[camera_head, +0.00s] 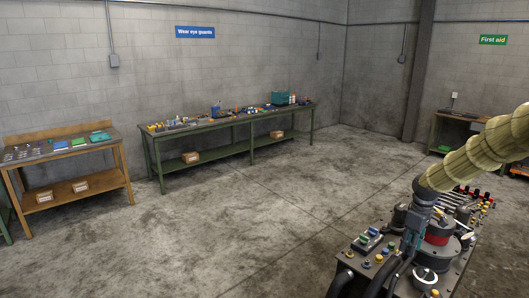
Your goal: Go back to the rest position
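My arm, in a khaki ribbed sleeve, reaches in from the right edge of the head view and bends down. My gripper (408,250) is at its lower end, dark and small, pointing down over a crowded dark surface (345,262) at the lower right. A round part with a red band (438,234) stands just right of the gripper. Whether they touch is unclear. The fingertips blend into dark parts behind them, so I cannot tell whether they are open or hold anything.
A long green workbench (230,146) with tools and bins stands along the back wall. A wooden bench (70,192) with trays is at the left. A smaller green bench (436,133) is at the far right. The concrete floor (250,215) between is clear.

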